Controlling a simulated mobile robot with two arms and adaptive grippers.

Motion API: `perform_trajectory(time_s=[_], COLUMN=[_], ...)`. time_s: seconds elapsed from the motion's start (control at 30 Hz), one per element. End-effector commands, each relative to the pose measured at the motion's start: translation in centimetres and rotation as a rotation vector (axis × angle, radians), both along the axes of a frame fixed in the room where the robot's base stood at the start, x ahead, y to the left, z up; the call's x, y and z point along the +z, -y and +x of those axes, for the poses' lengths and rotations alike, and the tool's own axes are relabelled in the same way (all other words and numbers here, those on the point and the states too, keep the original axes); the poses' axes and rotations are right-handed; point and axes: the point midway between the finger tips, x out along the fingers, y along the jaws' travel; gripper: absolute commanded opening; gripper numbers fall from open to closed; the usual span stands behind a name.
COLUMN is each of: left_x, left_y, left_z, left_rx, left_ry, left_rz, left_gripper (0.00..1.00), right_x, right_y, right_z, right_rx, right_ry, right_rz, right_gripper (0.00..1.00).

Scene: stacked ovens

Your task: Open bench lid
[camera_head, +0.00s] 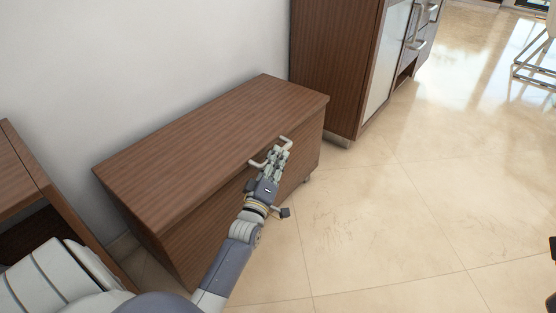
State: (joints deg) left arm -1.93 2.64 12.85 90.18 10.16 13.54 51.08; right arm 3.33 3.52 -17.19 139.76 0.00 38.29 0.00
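A long, low brown wooden bench (190,135) stands against the wall, its flat lid down and closed. A pale handle (286,141) sits at the lid's front edge, right of the bench's middle. My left gripper (279,151) is at the handle, with its fingers just in front of and beside it. Whether the fingers touch or grip the handle I cannot tell, as the hand hides part of it.
A tall brown cabinet (335,60) with pale doors stands right of the bench. Another brown wooden unit (22,185) is at the left edge. The tiled floor (400,210) in front and to the right is clear. A chair-like metal frame (535,70) is at the far right.

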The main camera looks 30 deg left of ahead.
Motion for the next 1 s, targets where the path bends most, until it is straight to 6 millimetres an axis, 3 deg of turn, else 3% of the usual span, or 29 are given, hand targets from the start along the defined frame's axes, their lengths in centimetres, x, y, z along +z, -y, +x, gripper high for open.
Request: perform_trajectory(time_s=[0.2,0.47,0.57,1.0], left_x=[0.3,0.4,0.4,1.4], left_y=[-0.4,-0.4,-0.4,-0.4], left_z=[1.4,1.5,1.5,1.5], left_rx=[0.0,0.0,0.0,0.0], left_ry=[0.0,-0.001,-0.001,-0.003], left_rz=[0.001,0.002,0.002,-0.019], left_gripper=[0.23,0.23,0.0,0.0], right_x=[0.3,0.4,0.4,0.4], right_y=[-0.1,-0.1,-0.1,0.0], right_z=[-0.2,-0.2,-0.2,0.0], right_rx=[-0.002,-0.002,-0.002,0.0], right_ry=[0.019,0.021,0.022,-0.005], right_rz=[-0.001,-0.002,-0.002,0.002], right_gripper=[0.87,0.87,0.87,0.87])
